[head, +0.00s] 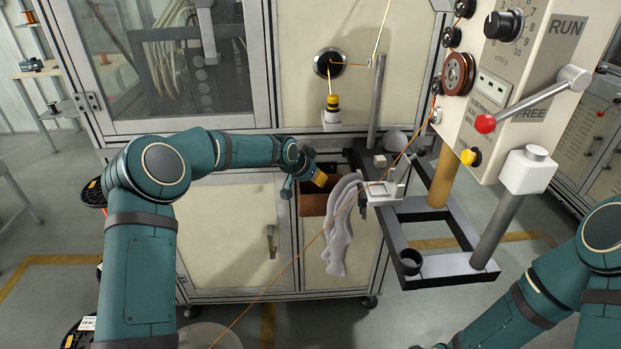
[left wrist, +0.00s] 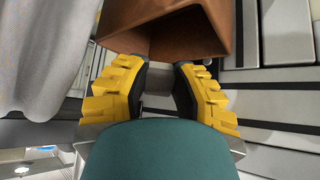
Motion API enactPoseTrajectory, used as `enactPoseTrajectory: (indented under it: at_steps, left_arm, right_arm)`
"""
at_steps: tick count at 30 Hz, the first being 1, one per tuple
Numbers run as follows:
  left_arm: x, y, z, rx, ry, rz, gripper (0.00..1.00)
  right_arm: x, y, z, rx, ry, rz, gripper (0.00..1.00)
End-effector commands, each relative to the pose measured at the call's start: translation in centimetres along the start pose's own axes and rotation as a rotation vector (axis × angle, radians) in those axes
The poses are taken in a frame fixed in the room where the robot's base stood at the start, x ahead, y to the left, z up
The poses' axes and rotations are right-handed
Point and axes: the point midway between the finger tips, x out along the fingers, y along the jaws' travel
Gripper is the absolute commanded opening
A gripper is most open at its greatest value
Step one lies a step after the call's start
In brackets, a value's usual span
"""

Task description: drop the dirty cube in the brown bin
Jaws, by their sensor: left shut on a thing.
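My left gripper (head: 318,180) is in front of the machine cabinet, at the brown bin (head: 313,205). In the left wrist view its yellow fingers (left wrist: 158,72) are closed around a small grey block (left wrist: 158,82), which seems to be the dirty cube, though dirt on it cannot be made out. The brown bin (left wrist: 130,25) also shows in that view, its open side just beyond the fingertips. In the head view the held block is hidden by the gripper. My right arm is at the lower right, with its gripper out of the picture.
A grey cloth (head: 341,225) hangs beside the bin on its right. A dark metal frame (head: 440,268) with posts stands to the right. A copper wire (head: 292,263) runs across the front. The control panel (head: 535,60) overhangs at upper right. A small pale block (head: 380,161) sits on the frame.

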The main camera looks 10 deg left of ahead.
Motion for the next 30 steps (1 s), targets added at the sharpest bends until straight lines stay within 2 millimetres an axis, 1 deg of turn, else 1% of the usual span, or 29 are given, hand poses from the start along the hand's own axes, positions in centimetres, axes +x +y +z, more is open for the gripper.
enactPoseTrajectory:
  at_steps: [7, 9, 10, 11, 19, 22, 26, 30]
  left_arm:
    - [0.0, 0.0, 0.0, 0.0, 0.0, 0.0, 0.17]
    - [0.0, 0.0, -0.1, 0.001, 0.0, 0.0, 0.46]
    - [0.0, 0.0, -0.1, 0.001, 0.0, 0.0, 0.56]
    - [0.0, 0.0, -0.1, 0.001, 0.0, 0.0, 0.6]
    - [0.0, 0.0, -0.1, 0.001, 0.0, 0.0, 0.6]
    - [-0.5, -0.1, -0.1, 0.001, 0.001, -0.002, 0.6]
    - [-2.1, -0.1, -0.1, 0.002, 0.002, -0.003, 0.6]
    - [-4.9, -0.1, -0.1, 0.002, 0.003, -0.003, 0.6]
  right_arm:
    - [0.0, 0.0, 0.0, 0.0, 0.0, 0.0, 0.0]
    - [0.0, 0.0, 0.0, 0.0, 0.0, 0.0, 0.0]
    - [0.0, 0.0, 0.0, 0.0, 0.0, 0.0, 0.0]
    - [0.0, 0.0, 0.0, 0.0, 0.0, 0.0, 0.0]
    - [0.0, 0.0, 0.0, 0.0, 0.0, 0.0, 0.0]
    - [0.0, 0.0, 0.0, 0.0, 0.0, 0.0, 0.0]
    - [0.0, 0.0, 0.0, 0.0, 0.0, 0.0, 0.0]
    - [0.0, 0.0, 0.0, 0.0, 0.0, 0.0, 0.0]
